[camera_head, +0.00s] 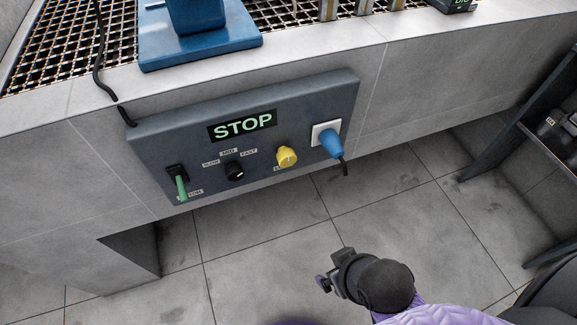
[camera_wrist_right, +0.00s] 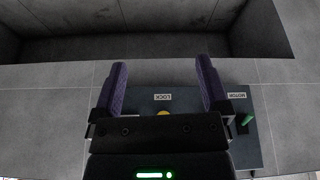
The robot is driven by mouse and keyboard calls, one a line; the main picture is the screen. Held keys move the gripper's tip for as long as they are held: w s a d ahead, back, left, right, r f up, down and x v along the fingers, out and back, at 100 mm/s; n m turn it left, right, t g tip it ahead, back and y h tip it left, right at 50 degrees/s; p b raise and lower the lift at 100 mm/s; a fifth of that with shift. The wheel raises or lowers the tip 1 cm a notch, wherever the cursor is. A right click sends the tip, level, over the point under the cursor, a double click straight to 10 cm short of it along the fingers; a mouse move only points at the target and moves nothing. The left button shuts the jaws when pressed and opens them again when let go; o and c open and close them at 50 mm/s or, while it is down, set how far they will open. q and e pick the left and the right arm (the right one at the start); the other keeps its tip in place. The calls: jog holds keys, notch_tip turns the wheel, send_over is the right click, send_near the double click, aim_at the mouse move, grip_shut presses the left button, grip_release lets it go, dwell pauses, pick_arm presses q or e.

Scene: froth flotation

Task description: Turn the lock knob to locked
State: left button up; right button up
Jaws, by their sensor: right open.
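The lock knob (camera_head: 287,157) is yellow and sits on the dark control panel (camera_head: 200,145), right of centre. Its pointer direction is too small to tell. In the right wrist view a sliver of the yellow knob (camera_wrist_right: 163,113) shows above the gripper's body, near a LOCK label (camera_wrist_right: 163,97). My right gripper (camera_head: 323,284) is below and in front of the panel, apart from the knob. In the right wrist view its purple fingers (camera_wrist_right: 161,65) are spread and empty, with the LOCK label between them in the picture. My left gripper is not in view.
The panel also carries a STOP display (camera_head: 242,125), a black speed knob (camera_head: 234,171), a green motor lever (camera_head: 182,186) and a blue plug (camera_head: 331,143) close right of the lock knob. A grey ledge (camera_head: 330,60) lies above. Tiled floor (camera_head: 270,250) below is clear.

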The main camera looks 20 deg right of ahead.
jog(key=w+f+t, duration=0.2)
jog(key=w+t, duration=0.4)
jog(key=w, duration=0.3)
jog(key=t, duration=0.8)
send_near(288, 162)
jog(key=w+b, duration=0.3)
jog(key=w, duration=0.6)
jog(key=shift+b, duration=0.35)
jog(key=shift+w+r, duration=0.1)
jog(key=shift+w, duration=0.15)
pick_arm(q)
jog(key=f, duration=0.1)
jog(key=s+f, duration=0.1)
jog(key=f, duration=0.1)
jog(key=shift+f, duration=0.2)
pick_arm(e)
jog(key=shift+c, duration=0.2)
jog(key=c, duration=0.5)
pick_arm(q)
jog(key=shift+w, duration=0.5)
pick_arm(e)
jog(key=c, duration=0.7)
